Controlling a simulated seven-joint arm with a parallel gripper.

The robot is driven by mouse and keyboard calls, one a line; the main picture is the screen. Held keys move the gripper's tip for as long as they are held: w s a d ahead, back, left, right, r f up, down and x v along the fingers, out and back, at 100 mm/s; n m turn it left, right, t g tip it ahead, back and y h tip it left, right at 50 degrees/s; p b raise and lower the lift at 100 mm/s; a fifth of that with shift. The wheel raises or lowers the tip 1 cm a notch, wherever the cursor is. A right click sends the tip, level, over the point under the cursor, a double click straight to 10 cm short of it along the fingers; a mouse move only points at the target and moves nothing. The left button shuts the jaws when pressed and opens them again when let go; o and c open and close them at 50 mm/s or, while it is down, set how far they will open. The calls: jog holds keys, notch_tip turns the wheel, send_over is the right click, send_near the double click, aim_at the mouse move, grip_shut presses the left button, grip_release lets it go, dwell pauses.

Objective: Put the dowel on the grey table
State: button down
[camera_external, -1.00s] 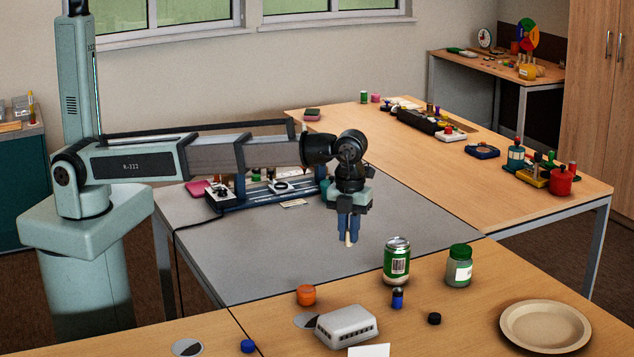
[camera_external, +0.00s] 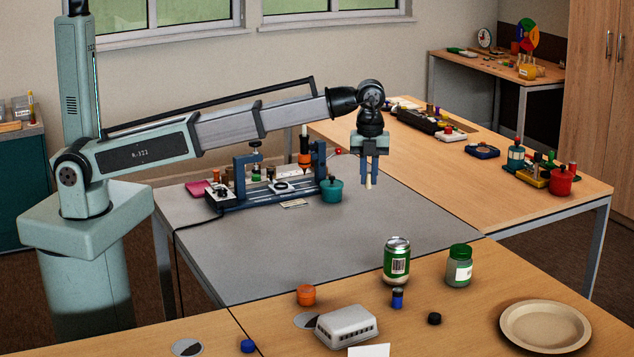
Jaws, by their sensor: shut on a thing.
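My gripper (camera_external: 370,177) points straight down with its blue fingers shut on the pale dowel (camera_external: 369,183). Only the dowel's lower end shows below the fingers; the rest is hidden between them. The dowel hangs upright. In the picture it lies over the right part of the grey table (camera_external: 370,235), and it looks to be in the air above the surface. The exact height cannot be told from this view.
A blue-framed rack (camera_external: 270,195) and a teal pot (camera_external: 331,190) stand at the grey table's back. A green can (camera_external: 397,262), a green-lidded jar (camera_external: 459,266) and a white box (camera_external: 347,326) stand on the front wooden table. The grey table's middle and front are clear.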

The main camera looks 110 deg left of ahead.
jog(key=s+a+n, duration=0.3)
jog(key=s+a, duration=0.3)
jog(key=a, duration=0.8)
jog(key=s+a+n, duration=0.2)
jog(key=s+a, duration=0.4)
jog(key=a, duration=0.8)
jog(key=s+a+n, duration=0.3)
jog(key=s+a, duration=0.3)
jog(key=a, duration=0.8)
jog(key=s+a+n, duration=0.5)
jog(key=s+a, duration=1.5)
jog(key=s, duration=0.3)
jog(key=shift+s+d+f, duration=0.1)
jog(key=shift+d+f, duration=0.05)
jog(key=shift+f, duration=5.15)
jog(key=shift+d+f, duration=0.15)
jog(key=shift+f, duration=5.1)
jog(key=shift+f, duration=0.15)
jog(key=c, duration=1.1)
grip_release()
